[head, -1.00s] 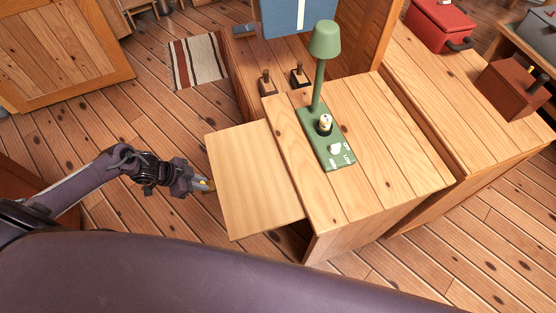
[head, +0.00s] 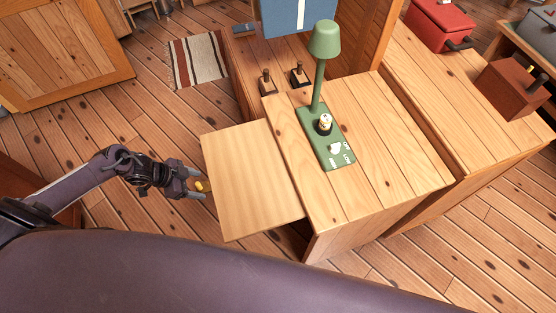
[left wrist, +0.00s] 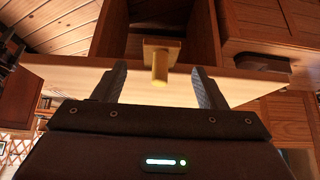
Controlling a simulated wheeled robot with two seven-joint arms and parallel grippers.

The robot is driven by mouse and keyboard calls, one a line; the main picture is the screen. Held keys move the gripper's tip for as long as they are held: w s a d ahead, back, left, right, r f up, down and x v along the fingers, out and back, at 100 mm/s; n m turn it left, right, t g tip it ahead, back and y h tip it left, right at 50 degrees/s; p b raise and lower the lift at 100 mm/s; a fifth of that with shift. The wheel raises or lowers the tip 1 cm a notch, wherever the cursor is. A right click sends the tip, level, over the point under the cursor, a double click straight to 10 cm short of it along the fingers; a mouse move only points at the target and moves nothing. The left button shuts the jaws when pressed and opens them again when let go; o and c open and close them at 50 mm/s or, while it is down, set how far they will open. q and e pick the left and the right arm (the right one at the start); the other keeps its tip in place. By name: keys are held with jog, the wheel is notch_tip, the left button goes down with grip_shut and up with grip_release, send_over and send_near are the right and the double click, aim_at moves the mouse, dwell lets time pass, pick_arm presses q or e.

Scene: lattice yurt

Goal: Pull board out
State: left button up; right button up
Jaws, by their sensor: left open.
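The pale wooden board (head: 250,180) sticks out to the left from under the top of a wooden cabinet (head: 375,150). A small brass knob (head: 199,186) is on its outer left edge. In the left wrist view the board (left wrist: 235,85) runs across the picture as a thin edge, with the knob (left wrist: 160,68) on its square plate in the middle. My left gripper (head: 196,184) is open at the knob. In the left wrist view its two fingers (left wrist: 160,82) stand on either side of the knob, with a gap on each side. My right gripper is not in view.
A green lamp (head: 325,140) with a knob and switch on its base stands on the cabinet top. Two levers (head: 298,75) stand behind. A red case (head: 440,25) and a brown box (head: 515,88) are at the right. The floor left of the board is clear.

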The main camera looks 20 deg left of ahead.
pick_arm(q)
jog(key=shift+r, duration=0.1)
dwell(0.3)
notch_tip(320, 180, up, 7)
jog(key=p, duration=0.7)
jog(key=v, duration=0.7)
jog(key=shift+r, duration=0.2)
jog(key=shift+s+a, duration=0.1)
jog(key=shift+a, duration=0.1)
dwell(0.4)
